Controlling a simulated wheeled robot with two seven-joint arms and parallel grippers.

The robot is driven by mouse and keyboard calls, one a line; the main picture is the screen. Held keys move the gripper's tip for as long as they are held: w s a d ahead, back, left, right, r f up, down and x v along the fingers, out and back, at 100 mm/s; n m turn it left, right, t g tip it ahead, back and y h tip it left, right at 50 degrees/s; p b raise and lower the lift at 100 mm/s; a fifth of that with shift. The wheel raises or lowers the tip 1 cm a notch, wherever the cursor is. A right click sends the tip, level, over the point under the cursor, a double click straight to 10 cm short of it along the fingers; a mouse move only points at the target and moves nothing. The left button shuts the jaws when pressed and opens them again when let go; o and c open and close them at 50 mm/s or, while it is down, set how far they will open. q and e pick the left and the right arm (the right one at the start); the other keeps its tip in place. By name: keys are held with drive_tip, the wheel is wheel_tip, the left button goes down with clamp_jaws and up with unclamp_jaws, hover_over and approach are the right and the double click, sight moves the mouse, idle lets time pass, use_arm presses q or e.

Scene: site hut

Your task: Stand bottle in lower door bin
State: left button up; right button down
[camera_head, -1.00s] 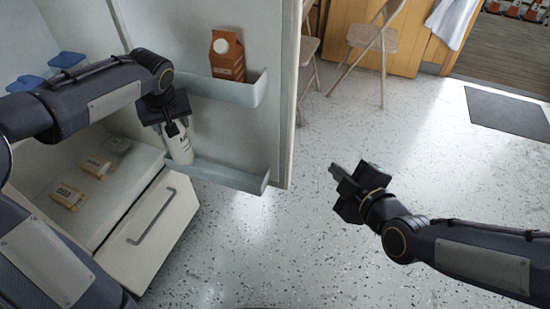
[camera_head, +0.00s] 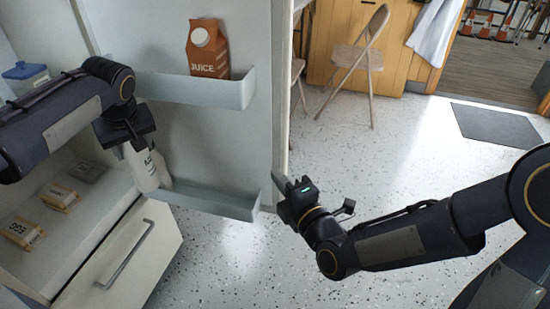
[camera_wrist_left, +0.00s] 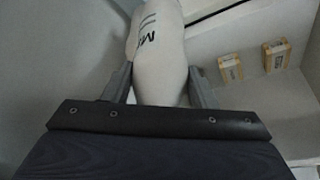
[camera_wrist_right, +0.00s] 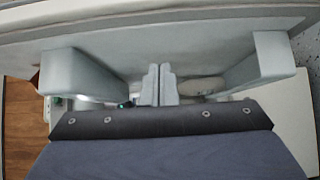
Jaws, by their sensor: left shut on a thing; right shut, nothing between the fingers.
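The white bottle (camera_head: 155,172) with dark lettering is gripped by my left gripper (camera_head: 136,143) and leans slightly. It also fills the middle of the left wrist view (camera_wrist_left: 160,60), between the fingers. The bottle's base is at the left end of the lower door bin (camera_head: 215,201); I cannot tell whether it touches the bin floor. My right gripper (camera_head: 279,182) is shut and empty, beside the right end of the lower bin, near the door's free edge. Its closed fingers (camera_wrist_right: 158,84) point toward the door in the right wrist view.
The upper door bin (camera_head: 205,90) holds an orange juice carton (camera_head: 208,50) above the lower bin. A folding chair (camera_head: 357,57) stands beyond the door.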

sight(267, 147)
use_arm(q)
drive_tip(key=shift+f+b, duration=0.55)
drive_tip(key=shift+f, duration=0.05)
use_arm(e)
drive_tip(key=shift+w+a, duration=0.25)
drive_tip(key=shift+w, duration=1.65)
drive_tip(key=shift+w+a, duration=0.2)
drive_tip(key=shift+w, duration=1.7)
